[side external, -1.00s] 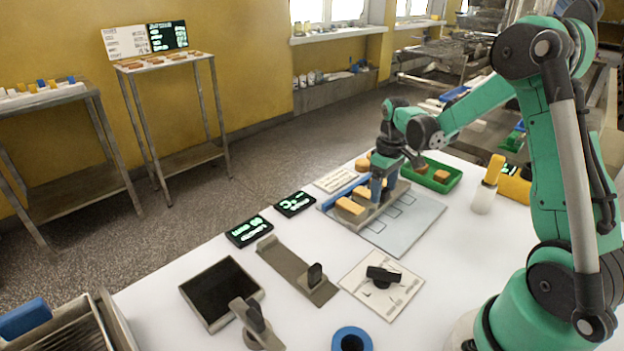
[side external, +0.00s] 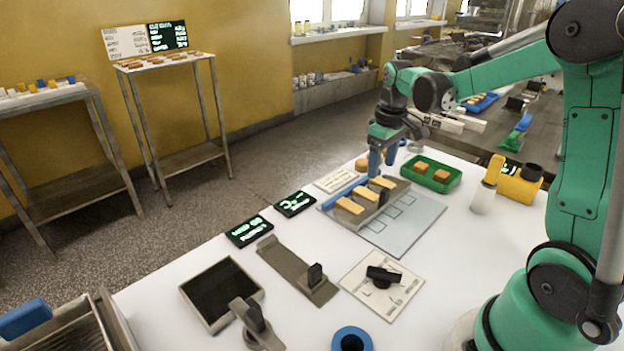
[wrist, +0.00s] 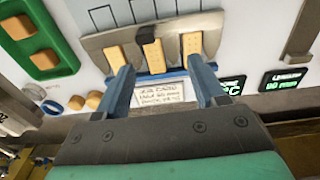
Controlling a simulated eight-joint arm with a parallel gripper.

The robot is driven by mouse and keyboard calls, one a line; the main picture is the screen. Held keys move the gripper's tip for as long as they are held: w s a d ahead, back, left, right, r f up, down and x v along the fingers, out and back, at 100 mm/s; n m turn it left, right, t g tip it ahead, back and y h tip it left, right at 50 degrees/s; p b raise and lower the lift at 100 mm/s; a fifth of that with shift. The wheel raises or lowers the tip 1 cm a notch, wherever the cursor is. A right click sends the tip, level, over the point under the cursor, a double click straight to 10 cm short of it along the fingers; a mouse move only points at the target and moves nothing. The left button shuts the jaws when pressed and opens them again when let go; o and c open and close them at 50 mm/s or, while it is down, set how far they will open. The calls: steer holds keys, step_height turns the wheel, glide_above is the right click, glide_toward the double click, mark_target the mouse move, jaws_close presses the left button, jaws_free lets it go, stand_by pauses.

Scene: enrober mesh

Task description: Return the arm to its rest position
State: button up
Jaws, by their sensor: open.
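My gripper (side external: 382,163) is open and empty, with its blue fingers spread above the grey tray. In the wrist view my gripper (wrist: 163,88) shows both fingers apart, with nothing between them. The grey tray (side external: 362,218) holds several yellow-orange bars, among them a front bar (side external: 350,206) and a middle bar (side external: 367,194). A dark upright piece (wrist: 149,38) stands on the tray among the bars. My arm reaches from the right over the white table. I cannot tell the exact height of the fingertips over the bars.
A green bin (side external: 431,180) with orange blocks stands behind the tray at right. A black knob plate (side external: 381,284), a dark open box (side external: 221,291) and small displays (side external: 249,231) lie in front and left.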

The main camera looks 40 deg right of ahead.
steer(key=s+a+r+t, duration=0.2)
steer(key=a+t, duration=0.1)
steer(key=a, duration=0.5)
steer(key=s+a+r+t, duration=0.2)
steer(key=s+a+t, duration=0.1)
steer(key=a, duration=0.5)
steer(key=shift+s+t, duration=0.15)
steer(key=shift+t, duration=0.15)
